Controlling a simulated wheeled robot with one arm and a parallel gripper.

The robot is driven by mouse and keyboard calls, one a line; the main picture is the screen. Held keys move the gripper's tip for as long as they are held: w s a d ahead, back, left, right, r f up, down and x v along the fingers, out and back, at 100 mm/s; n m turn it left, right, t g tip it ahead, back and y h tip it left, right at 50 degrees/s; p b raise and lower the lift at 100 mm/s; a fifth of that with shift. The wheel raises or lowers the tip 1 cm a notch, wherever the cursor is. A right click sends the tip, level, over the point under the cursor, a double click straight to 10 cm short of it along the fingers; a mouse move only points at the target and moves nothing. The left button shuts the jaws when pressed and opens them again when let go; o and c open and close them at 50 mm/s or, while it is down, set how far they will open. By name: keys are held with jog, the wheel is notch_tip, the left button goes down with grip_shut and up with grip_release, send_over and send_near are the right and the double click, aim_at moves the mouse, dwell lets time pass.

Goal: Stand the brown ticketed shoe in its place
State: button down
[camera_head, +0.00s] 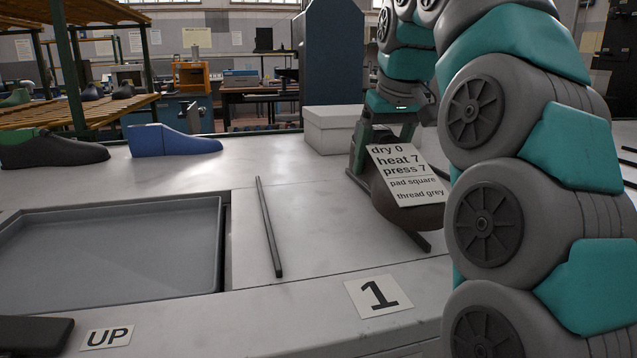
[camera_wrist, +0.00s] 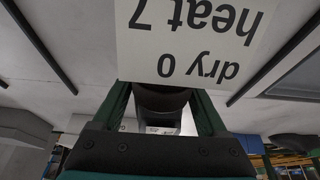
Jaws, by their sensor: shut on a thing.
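The brown shoe (camera_head: 407,215) carries a white ticket (camera_head: 405,175) reading dry 0, heat 7, press 7, pad square, thread grey. My gripper (camera_head: 383,140) is shut on the upper end of the shoe. In the wrist view, the green fingers (camera_wrist: 163,105) are either side of a dark part of the shoe (camera_wrist: 160,98), and the ticket (camera_wrist: 190,40) hides much of it. In the head view the shoe overlaps the right dark rail (camera_head: 425,242); I cannot tell whether it touches the bench. The label 1 (camera_head: 378,296) is on the bench's front edge.
A left dark rail (camera_head: 268,225) lies on the white bench (camera_head: 310,215). A blue shoe last (camera_head: 172,140), a dark one (camera_head: 52,152) and a white box (camera_head: 332,130) stand behind. Bench between left rail and shoe is clear.

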jog(key=w+a, duration=0.1)
jog(key=a, duration=0.2)
jog(key=w+a, duration=0.1)
jog(key=a, duration=0.3)
jog(key=w+a+f, duration=0.1)
jog(key=a, duration=0.2)
jog(key=shift+a, duration=0.2)
notch_tip(320, 180, down, 2)
jog(key=shift+f+b, duration=0.15)
jog(key=shift+b, duration=0.35)
jog(key=shift+f, duration=0.55)
grip_release()
jog(key=shift+p+v, duration=0.85)
jog(key=shift+v, duration=1.65)
jog(key=s, duration=0.4)
jog(key=s+d+b, duration=0.1)
jog(key=s, duration=0.2)
jog(key=s+d+b, duration=0.1)
jog(key=s, duration=0.3)
jog(key=shift+s+d, duration=0.25)
jog(key=shift+s, duration=0.1)
